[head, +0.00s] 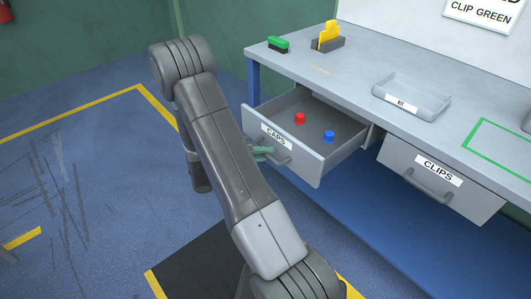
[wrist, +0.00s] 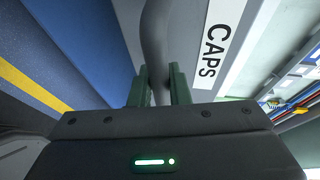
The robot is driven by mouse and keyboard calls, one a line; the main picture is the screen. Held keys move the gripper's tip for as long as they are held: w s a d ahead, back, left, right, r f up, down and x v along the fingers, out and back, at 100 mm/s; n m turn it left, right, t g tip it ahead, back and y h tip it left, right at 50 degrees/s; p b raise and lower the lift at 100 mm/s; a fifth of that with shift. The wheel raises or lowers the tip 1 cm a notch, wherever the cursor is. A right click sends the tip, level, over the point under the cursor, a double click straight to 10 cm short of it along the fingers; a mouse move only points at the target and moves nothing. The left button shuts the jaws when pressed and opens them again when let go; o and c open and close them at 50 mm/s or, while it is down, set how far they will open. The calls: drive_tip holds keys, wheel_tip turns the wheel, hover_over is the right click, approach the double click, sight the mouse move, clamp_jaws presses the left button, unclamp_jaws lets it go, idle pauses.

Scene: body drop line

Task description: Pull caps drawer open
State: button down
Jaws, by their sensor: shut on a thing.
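The caps drawer (head: 318,165) stands pulled out from under the bench, its label reading CAPS. Inside it lie a red cap (head: 299,118) and a blue cap (head: 329,136) on the grey drawer floor. My gripper (head: 263,152) is at the drawer's front, mostly hidden behind my arm in the head view. In the wrist view, my gripper's green fingers (wrist: 160,88) are shut on the grey drawer handle (wrist: 155,40), one on each side of it. The CAPS label (wrist: 213,50) is right beside the handle there.
The clips drawer (head: 468,198) is closed to the right, with its own handle (head: 428,186).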

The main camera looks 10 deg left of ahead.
drive_tip(key=c, duration=1.4)
unclamp_jaws()
drive_tip(key=shift+o, duration=0.2)
drive_tip(key=v, duration=1.4)
drive_tip(key=shift+d, duration=0.15)
drive_tip(key=x, duration=1.4)
drive_tip(key=shift+w, duration=0.15)
